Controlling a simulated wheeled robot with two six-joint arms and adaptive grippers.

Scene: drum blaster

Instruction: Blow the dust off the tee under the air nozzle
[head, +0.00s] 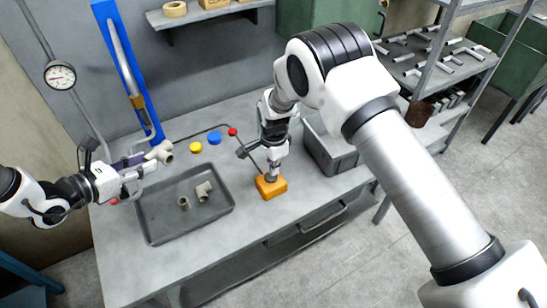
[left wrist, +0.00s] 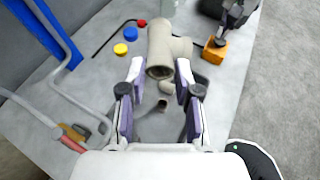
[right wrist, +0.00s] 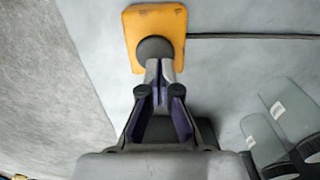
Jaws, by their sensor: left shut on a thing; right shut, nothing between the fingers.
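My left gripper (head: 142,168) is shut on a beige-grey tee (head: 160,152), also seen between the fingertips in the left wrist view (left wrist: 163,48). In the head view the tee is near the foot of the blue post (head: 128,70), which carries a grey pipe with a brass-coloured part (head: 137,101). I cannot tell whether the tee is directly under the nozzle, or see dust on it. My right gripper (right wrist: 160,85) is shut and empty, its tips at the black button (right wrist: 155,49) of an orange box (right wrist: 172,22). I cannot tell whether the button is pressed.
A grey tray (head: 153,228) holds two more tees (head: 203,190). A yellow disc (head: 195,147), a blue disc (head: 214,138) and a red piece (head: 232,131) lie behind it. A grey bin (head: 335,158) stands right of the orange box. A gauge (head: 60,75) hangs at the left.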

